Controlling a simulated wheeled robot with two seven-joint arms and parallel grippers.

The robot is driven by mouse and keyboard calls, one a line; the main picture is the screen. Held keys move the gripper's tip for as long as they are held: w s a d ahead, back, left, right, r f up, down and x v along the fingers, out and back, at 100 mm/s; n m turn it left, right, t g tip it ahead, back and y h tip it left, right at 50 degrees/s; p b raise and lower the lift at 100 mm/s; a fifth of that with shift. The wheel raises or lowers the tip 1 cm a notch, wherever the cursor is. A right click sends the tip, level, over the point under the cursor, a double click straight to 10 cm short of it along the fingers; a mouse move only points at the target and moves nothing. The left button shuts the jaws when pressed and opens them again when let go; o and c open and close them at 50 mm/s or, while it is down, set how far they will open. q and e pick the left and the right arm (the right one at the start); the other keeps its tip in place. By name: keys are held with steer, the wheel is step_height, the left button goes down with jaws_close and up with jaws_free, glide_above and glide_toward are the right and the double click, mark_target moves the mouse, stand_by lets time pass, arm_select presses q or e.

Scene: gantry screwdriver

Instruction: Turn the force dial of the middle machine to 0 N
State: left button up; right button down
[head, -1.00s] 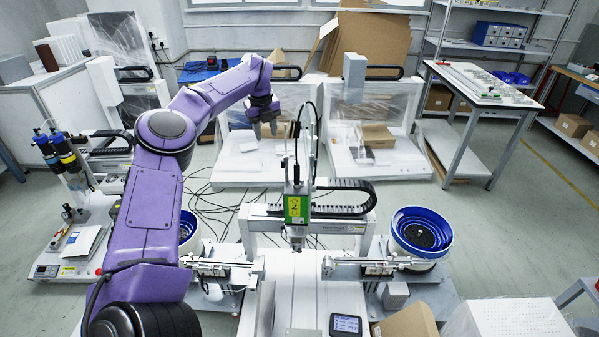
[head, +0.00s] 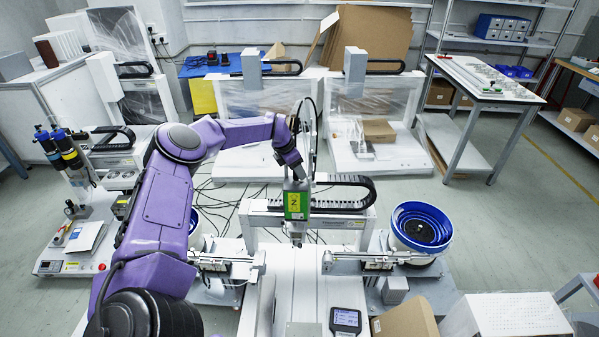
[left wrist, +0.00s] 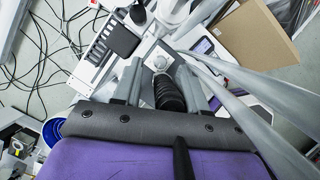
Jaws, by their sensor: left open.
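The middle machine (head: 305,222) is a white gantry with an upright screwdriver unit bearing a green label (head: 296,206). I cannot make out the force dial's scale or setting; in the left wrist view a small pale round knob (left wrist: 161,61) shows, perhaps the dial. My left gripper (head: 297,176) reaches in from the left, pointing down at the top of the screwdriver unit; its tips are hard to tell from the unit there. In the left wrist view its grey fingers (left wrist: 162,72) are open, apart on either side of a black ribbed part (left wrist: 168,93). My right gripper is not in view.
A blue-rimmed bowl feeder (head: 421,228) stands right of the gantry. A small display unit (head: 345,321) and a cardboard box (head: 405,319) are in front. Black cables run beside the gantry.

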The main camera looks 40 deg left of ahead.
arm_select(q)
steer(key=shift+x, duration=0.95)
jaws_close()
steer(key=shift+d+f+n+y+b, duration=0.15)
steer(key=shift+n+y+b, duration=0.35)
steer(key=shift+n+b, duration=0.55)
steer(key=shift+n+y+b, duration=0.35)
steer(key=shift+n+y, duration=0.05)
steer(key=shift+n, duration=0.85)
steer(key=shift+r, duration=0.25)
jaws_free()
